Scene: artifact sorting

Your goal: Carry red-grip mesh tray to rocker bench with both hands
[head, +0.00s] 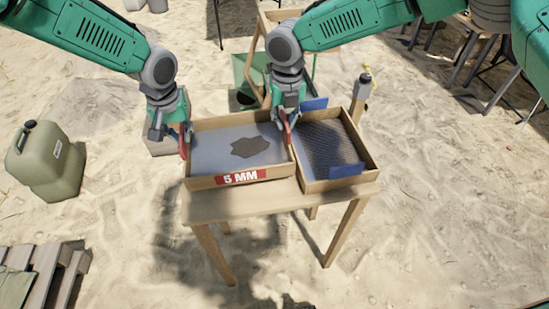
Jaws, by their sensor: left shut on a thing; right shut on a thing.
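The red-grip mesh tray (215,151) is a shallow wooden frame with a grey mesh floor, a dark patch of material on it and a red "5 MM" label at the front. It is over the left part of a wooden table (240,208); I cannot tell whether it touches the top. My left gripper (184,142) is shut on the tray's left side grip. My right gripper (288,130) is shut on its right side grip. The grips are largely hidden by the fingers. I cannot tell for sure which thing is the rocker bench.
A second mesh tray with blue grips (345,171) sits close on the right. Behind stand a wooden frame (252,57) and a green container (243,72), partly hidden by my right arm. A bottle (364,83) is at the back right, a jerrycan (45,160) left, pallet slats (45,272) lower left. Sand in front is open.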

